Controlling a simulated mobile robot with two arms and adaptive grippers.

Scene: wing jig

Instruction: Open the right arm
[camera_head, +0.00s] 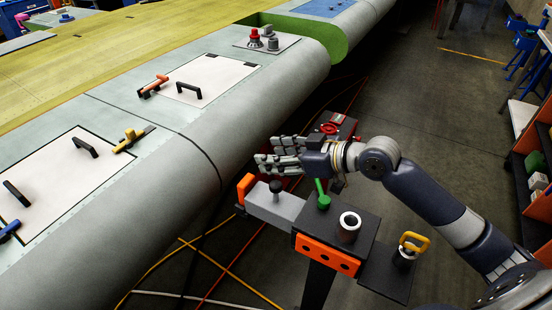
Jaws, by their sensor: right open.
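My right gripper (268,154) reaches in from the right side, above the gap between the wing's rounded edge and the dark stand. Its fingers are spread and open, and nothing shows between them. The fingers point left toward the wing. Below it is a grey block with a black knob (276,188) and an orange end piece (245,187). A green lever (322,193) stands just below my wrist. Whether the fingers touch anything below cannot be told. My left gripper is not in view.
The dark stand (365,232) carries a metal ring (349,226) and an orange plate (327,256). A yellow-handled part (414,243) sits on a lower shelf. A red wheel (331,128) lies behind my wrist. The wing (150,120) fills the left. Cables (215,262) cross the floor.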

